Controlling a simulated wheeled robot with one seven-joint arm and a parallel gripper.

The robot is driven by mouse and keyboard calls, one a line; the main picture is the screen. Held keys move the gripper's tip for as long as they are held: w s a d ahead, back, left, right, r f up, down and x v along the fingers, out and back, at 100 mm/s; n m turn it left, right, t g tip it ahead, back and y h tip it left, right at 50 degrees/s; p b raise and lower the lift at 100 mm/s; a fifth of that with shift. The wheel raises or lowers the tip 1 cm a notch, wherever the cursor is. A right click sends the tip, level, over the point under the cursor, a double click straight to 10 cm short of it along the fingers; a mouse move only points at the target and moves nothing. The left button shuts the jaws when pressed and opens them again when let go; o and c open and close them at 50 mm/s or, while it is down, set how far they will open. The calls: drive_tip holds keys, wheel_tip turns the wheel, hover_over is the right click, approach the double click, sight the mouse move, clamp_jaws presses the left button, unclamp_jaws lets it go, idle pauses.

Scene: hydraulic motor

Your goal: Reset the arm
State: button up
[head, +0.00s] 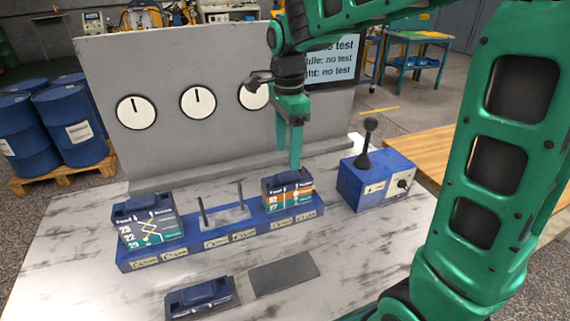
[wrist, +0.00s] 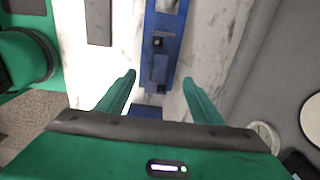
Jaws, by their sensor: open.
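My gripper (head: 290,160) is open, pointing down above the right end of the blue base (head: 222,236). A module with an orange and teal face (head: 288,195) sits at that end, just below the fingertips. In the wrist view the open fingers (wrist: 159,80) are apart with nothing gripped between them. Whether the fingers touch the module cannot be told. A second module (head: 150,228) sits at the base's left end, and two upright pins (head: 240,193) stand between the modules.
A blue module (head: 202,298) lies on the front pad, beside an empty dark pad (head: 283,273). A joystick box (head: 373,184) stands right of the base. A grey panel with dials (head: 198,102) rises behind, close to my arm. A screen (head: 332,62) is partly hidden.

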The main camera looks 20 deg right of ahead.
drive_tip(key=s+d+n, duration=0.6)
drive_tip(key=s+d, duration=0.7)
drive_tip(key=s, duration=0.1)
drive_tip(key=s+d+f+n, duration=0.2)
drive_tip(key=s, duration=0.4)
drive_tip(key=s+d+f+n, duration=0.2)
drive_tip(key=s+f+n, duration=0.1)
drive_tip(key=s, duration=0.3)
drive_tip(key=shift+s+n, duration=0.25)
drive_tip(key=shift+n, duration=0.05)
drive_tip(key=shift+d, duration=0.1)
drive_tip(key=shift+w+f, duration=0.3)
drive_tip(key=shift+w, duration=0.35)
